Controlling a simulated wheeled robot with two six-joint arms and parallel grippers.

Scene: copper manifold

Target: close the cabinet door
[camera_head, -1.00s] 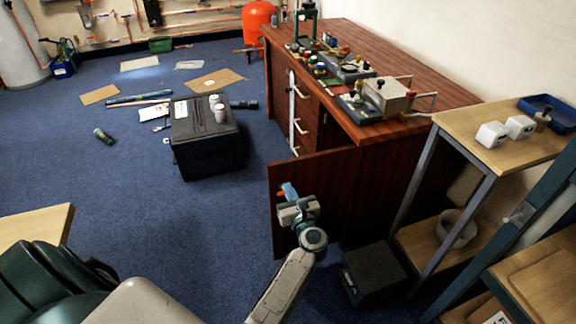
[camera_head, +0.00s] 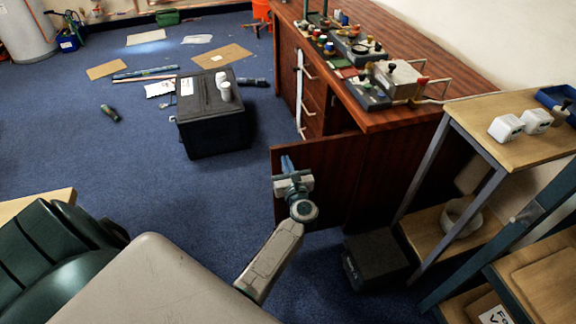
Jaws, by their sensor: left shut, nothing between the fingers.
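The cabinet door (camera_head: 340,168) is a dark reddish-brown panel at the near end of the wooden cabinet. It stands open, swung out to the left of the cabinet body. My left gripper (camera_head: 288,166) is in front of the door's face near its left, free edge. It is shut and empty. I cannot tell whether its fingertips touch the door. The gripper hides part of the door. My right gripper is not in view.
The cabinet top (camera_head: 400,105) carries several instruments. A black box (camera_head: 212,128) stands on the blue carpet behind the door. A dark box (camera_head: 377,261) lies on the floor right of my arm, beside a wooden shelf unit (camera_head: 500,150).

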